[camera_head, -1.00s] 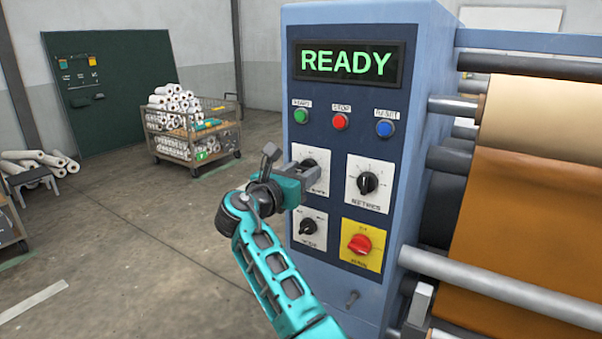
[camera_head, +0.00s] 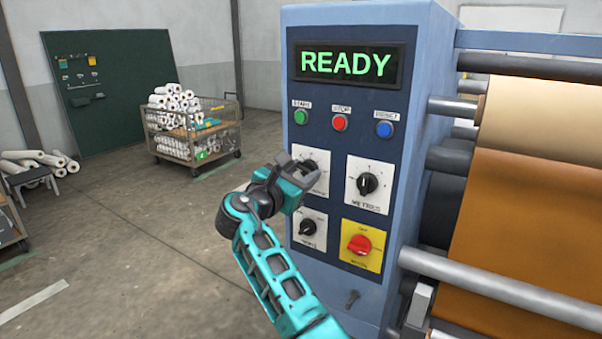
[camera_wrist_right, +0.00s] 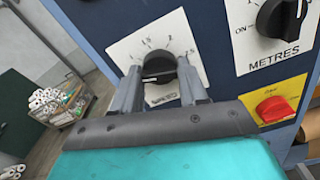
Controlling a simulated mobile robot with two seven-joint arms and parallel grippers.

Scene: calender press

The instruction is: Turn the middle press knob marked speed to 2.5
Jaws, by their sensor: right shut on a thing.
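The upper-left dial (camera_head: 323,162) on the press front has a white plate. My right gripper (camera_head: 305,172) covers most of it in the head view. In the right wrist view, its black knob (camera_wrist_right: 158,67) sits between the two fingers of my right gripper (camera_wrist_right: 160,88), which is shut on it. Numbers including 1.5 and 2 show around the knob; the one beside the right finger is partly hidden. The label below is partly hidden and too blurred to read. I cannot tell exactly where the pointer stands. My left gripper is not in view.
The METRES dial (camera_head: 367,184) is right of the held knob, with a red knob on a yellow plate (camera_head: 361,245) below it. Another black knob (camera_head: 308,228) lies close under my gripper. Start, stop and reset buttons are above; the display (camera_head: 346,63) reads READY.

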